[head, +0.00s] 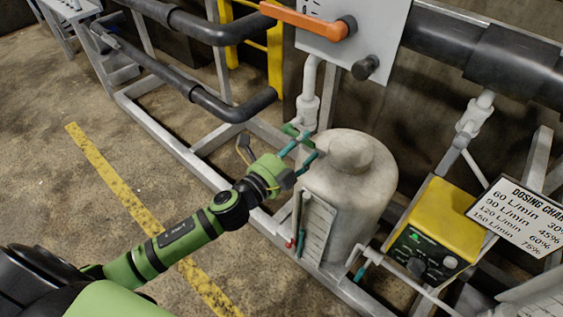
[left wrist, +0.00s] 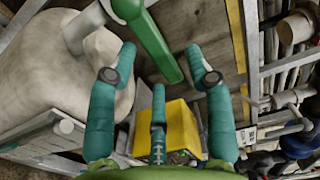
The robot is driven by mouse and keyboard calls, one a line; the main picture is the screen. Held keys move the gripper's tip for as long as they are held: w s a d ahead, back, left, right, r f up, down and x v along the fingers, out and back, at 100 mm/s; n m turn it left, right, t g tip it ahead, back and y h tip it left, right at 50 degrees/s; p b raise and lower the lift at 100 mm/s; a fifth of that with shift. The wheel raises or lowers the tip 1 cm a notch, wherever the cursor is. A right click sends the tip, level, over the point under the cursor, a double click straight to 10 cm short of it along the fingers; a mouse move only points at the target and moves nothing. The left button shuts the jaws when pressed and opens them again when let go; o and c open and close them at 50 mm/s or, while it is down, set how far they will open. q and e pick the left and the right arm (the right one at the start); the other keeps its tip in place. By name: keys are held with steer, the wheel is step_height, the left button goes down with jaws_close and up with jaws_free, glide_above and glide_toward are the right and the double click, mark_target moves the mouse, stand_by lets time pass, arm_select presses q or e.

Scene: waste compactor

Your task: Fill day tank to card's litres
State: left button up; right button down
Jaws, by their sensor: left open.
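The pale day tank (head: 345,185) stands upright in the middle of the head view, with a scale plate (head: 318,232) and sight tube on its front. A green valve handle (head: 290,130) sits on the pale pipe just left of the tank's top. My left gripper (head: 309,145) is open beside the tank's upper left side. In the left wrist view the green handle (left wrist: 152,38) lies between and beyond the spread teal fingers; I cannot tell if they touch it. The tank (left wrist: 60,75) fills the left there. My right gripper is not in view.
An orange lever (head: 300,18) is on a grey panel above. Dark pipes (head: 180,80) run at left; the floor is clear.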

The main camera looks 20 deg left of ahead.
mark_target(303, 143)
arm_select(q)
steer(key=v, duration=1)
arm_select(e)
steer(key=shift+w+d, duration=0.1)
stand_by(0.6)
arm_select(q)
steer(key=b+x, duration=0.2)
steer(key=x, duration=0.1)
steer(key=b+x, duration=0.2)
steer(key=x, duration=0.1)
steer(key=shift+w+a+r+b, duration=0.1)
steer(key=shift+a+r+b, duration=0.1)
steer(key=shift+b, duration=0.1)
steer(key=shift+x, duration=3)
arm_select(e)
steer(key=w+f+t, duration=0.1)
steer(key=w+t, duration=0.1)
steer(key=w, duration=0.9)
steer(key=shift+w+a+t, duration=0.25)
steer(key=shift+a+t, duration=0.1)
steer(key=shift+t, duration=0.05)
arm_select(q)
steer(key=shift+f, duration=0.15)
jaws_close()
